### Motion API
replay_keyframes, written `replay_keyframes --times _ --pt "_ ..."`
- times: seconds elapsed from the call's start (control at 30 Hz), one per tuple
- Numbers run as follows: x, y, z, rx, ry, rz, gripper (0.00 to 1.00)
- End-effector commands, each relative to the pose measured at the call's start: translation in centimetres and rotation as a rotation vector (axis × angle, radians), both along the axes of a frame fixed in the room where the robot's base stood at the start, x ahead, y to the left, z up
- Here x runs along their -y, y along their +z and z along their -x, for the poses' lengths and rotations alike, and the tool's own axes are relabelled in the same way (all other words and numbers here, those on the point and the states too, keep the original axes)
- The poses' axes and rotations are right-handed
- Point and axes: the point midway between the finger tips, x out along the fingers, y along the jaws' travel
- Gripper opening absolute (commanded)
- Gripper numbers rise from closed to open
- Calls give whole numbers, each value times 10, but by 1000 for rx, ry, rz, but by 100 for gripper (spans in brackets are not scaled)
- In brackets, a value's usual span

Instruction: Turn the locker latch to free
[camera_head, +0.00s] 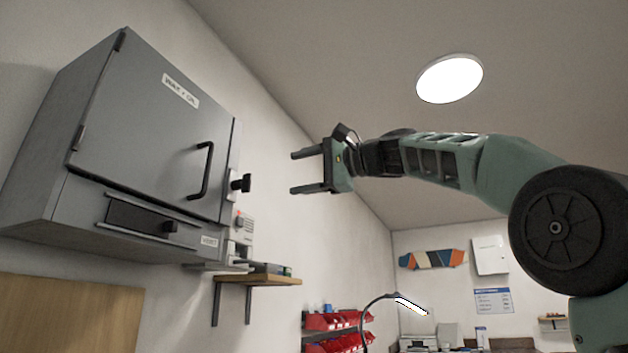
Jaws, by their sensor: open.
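The grey wall locker (153,123) hangs at the left with its door closed, and a label sits near the top of the door. A dark curved handle (204,171) is on the door's right part. The dark latch knob (241,183) sticks out at the locker's right edge, beside the handle. I cannot tell from this angle which way the latch is set. My gripper (293,172) is open and empty, its two fingers pointing left toward the locker. It is to the right of the latch and slightly higher in the picture, apart from it.
A small wooden shelf (262,279) is on the wall below right. Red bins (335,321) and a lit desk lamp (410,304) are farther back. The space between gripper and locker looks clear.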

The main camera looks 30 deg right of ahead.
Motion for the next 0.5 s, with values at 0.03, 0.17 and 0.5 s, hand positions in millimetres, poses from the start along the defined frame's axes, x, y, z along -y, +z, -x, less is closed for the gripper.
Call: replay_keyframes --times 0.03,0.17,0.5 --pt "6 -2 7 1 -4 2 65" --pt "13 -1 17 1 -2 1 65" --pt "16 1 22 0 0 0 65"
